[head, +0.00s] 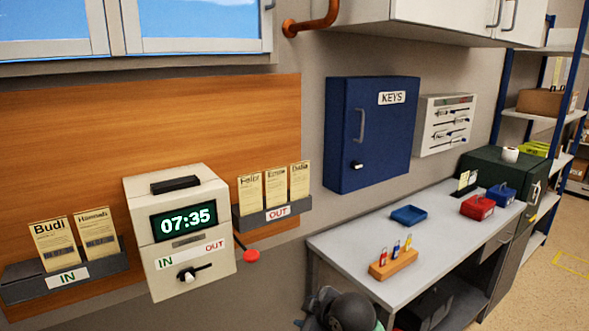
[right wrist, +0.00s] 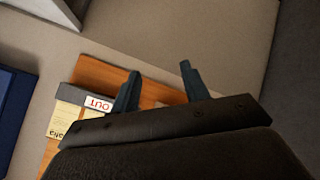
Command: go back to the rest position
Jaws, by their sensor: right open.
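My right gripper shows best in the right wrist view (right wrist: 160,72), where its two dark fingers stand apart with nothing between them. In the head view my right arm's dark end is at the bottom edge, in front of the table; its fingers are not clear there. Behind the fingers in the wrist view are the wooden board (right wrist: 95,72), the OUT rack and a card. My left gripper is not in view.
A grey table (head: 345,240) at right holds a blue tray (head: 408,215), a wooden key block (head: 393,264) and red and blue boxes. A time clock (head: 190,270) stands between the IN rack (head: 100,279) and OUT rack (head: 250,221). A blue key cabinet (head: 370,135) hangs behind.

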